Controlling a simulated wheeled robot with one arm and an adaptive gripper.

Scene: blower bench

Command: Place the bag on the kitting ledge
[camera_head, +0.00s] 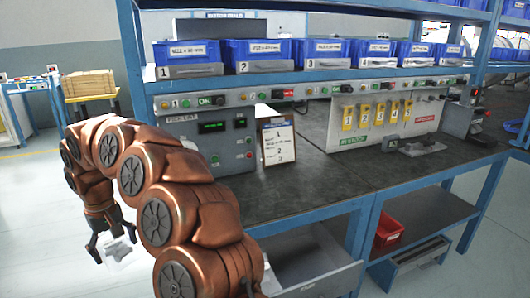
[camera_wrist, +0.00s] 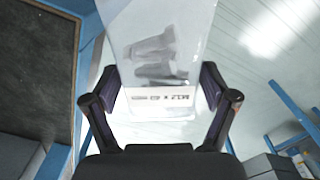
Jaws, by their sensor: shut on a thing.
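My gripper (camera_head: 112,245) hangs low at the left in the head view, off the left end of the workbench (camera_head: 300,195) and over the floor. It is shut on a clear bag (camera_head: 120,253). In the wrist view my gripper (camera_wrist: 158,90) pinches the bag (camera_wrist: 190,28) between both fingers. The bag holds grey parts and has a printed label strip near the fingers. I cannot make out which surface is the kitting ledge.
Numbered blue bins (camera_head: 265,50) line the shelf above the bench. A pick-list clipboard (camera_head: 278,142) stands near the control panel. A grey part (camera_head: 422,147) lies at the bench's right. A red bin (camera_head: 388,230) sits below. The bench's front middle is clear.

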